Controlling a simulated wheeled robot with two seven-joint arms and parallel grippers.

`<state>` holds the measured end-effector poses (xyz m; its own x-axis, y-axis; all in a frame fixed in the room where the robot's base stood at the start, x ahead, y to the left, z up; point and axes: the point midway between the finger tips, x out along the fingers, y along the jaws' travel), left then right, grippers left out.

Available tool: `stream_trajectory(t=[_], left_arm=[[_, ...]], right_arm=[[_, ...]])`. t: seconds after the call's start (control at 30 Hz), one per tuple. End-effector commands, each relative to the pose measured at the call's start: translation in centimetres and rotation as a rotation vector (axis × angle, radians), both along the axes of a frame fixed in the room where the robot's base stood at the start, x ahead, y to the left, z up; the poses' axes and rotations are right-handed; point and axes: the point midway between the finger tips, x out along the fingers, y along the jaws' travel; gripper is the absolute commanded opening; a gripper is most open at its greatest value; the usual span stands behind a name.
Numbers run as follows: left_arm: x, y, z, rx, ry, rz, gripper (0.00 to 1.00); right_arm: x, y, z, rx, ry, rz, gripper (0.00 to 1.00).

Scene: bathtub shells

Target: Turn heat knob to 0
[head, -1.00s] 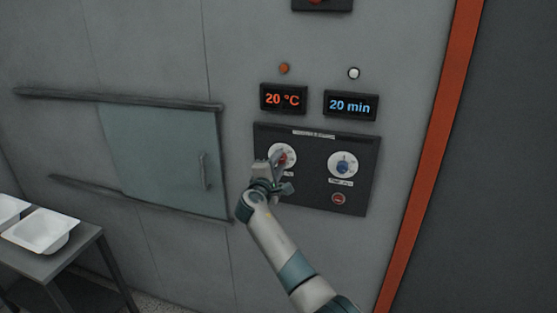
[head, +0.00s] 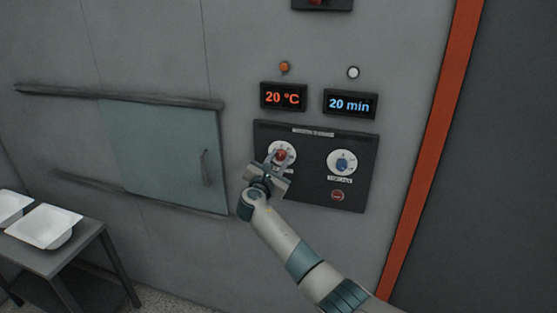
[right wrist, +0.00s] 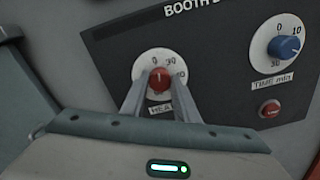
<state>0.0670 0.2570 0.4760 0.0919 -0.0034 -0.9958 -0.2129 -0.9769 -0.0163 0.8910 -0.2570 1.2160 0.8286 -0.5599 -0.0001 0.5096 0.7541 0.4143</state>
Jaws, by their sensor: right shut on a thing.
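The red heat knob (head: 281,155) sits on a white dial at the left of the dark control panel (head: 315,185). In the right wrist view the heat knob (right wrist: 159,80) shows between the fingers, with the numbers 0 and 30 on its dial and a partly covered label below. My right gripper (head: 275,165) is shut on the heat knob, one finger on each side of it (right wrist: 158,85). The temperature display (head: 283,97) above reads 20 °C. My left gripper is not in view.
The blue time knob (head: 342,165) is right of the heat knob, with a red button (head: 337,196) below it. The time display (head: 350,104) reads 20 min. A sliding door (head: 165,155) is at left. White tubs (head: 45,227) stand on a table (head: 75,250).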

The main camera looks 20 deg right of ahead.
Motion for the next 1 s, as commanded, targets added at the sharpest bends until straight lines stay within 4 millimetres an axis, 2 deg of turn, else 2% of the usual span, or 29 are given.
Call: stream_trajectory(t=[0.33,0.87,0.9,0.97,1.0], left_arm=[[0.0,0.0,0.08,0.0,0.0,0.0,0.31],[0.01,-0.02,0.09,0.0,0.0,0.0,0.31],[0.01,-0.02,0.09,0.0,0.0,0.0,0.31],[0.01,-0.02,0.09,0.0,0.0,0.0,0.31],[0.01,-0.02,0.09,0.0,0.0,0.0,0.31]], right_arm=[[0.08,-0.11,0.31,-0.155,0.1,-0.001,0.05],[0.08,-0.09,0.34,-0.183,0.118,-0.001,0.05],[0.08,-0.09,0.34,-0.183,0.118,-0.001,0.32],[0.07,-0.09,0.31,-0.183,0.119,-0.001,0.46],[0.07,-0.08,0.27,-0.183,0.119,-0.001,0.46]])
